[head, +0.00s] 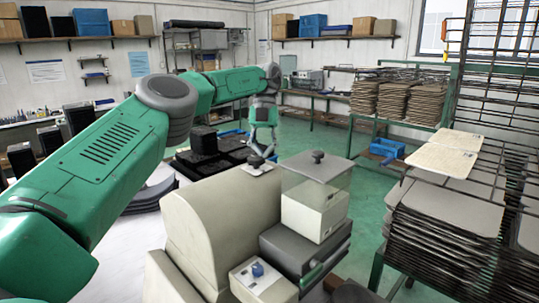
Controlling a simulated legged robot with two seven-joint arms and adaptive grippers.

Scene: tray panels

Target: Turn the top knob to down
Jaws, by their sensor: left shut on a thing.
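The top knob (257,166) is a small dark piece on a light plate on top of the beige rounded machine (215,225). My left arm reaches in from the left, and my left gripper (262,157) points down at this knob with its fingers shut on it. The fingers hide much of the knob, so its pointing direction cannot be told. A second, blue knob (257,270) sits on a small light box at the machine's front. My right gripper is not in view.
A clear-walled box with a grey lid and black lid knob (318,157) stands right of the gripper. Black trays (205,150) lie behind the machine. A rack of stacked panels (450,210) stands at the right. Green floor (365,205) is open between them.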

